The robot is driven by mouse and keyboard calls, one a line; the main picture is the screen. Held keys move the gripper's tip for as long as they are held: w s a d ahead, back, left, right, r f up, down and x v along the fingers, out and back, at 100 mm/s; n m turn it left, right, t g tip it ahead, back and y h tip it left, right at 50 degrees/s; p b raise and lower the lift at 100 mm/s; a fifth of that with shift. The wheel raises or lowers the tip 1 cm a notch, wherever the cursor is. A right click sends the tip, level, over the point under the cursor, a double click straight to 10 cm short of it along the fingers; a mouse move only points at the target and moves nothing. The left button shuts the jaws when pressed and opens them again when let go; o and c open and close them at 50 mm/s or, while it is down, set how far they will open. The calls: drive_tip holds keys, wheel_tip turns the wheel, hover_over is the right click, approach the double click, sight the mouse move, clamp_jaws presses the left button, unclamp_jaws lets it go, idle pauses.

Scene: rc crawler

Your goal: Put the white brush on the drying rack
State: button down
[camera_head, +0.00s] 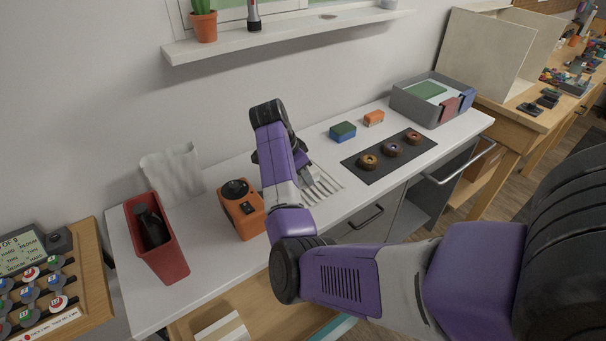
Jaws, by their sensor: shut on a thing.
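The drying rack (328,184) looks like the pale slatted piece lying on the white counter, just right of my wrist; its left part is hidden behind my arm. My gripper (306,176) points down at the rack's left back part, and its fingertips are mostly hidden. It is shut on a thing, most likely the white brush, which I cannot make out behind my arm. No white brush shows elsewhere on the counter. I cannot tell whether the held thing touches the rack.
An orange appliance (241,209) stands close left of my arm. A red bin (168,254) holding a dark bottle is further left. A dark tray (378,170) with doughnuts lies right of the rack. Two sponges (343,131) and a grey bin (408,107) are behind. A shelf (290,36) hangs above.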

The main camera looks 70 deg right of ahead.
drive_tip(key=c, duration=0.9)
unclamp_jaws()
drive_tip(key=shift+f, duration=0.1)
drive_tip(key=b+v, duration=0.1)
drive_tip(key=v, duration=1.1)
drive_tip(key=shift+w, duration=0.1)
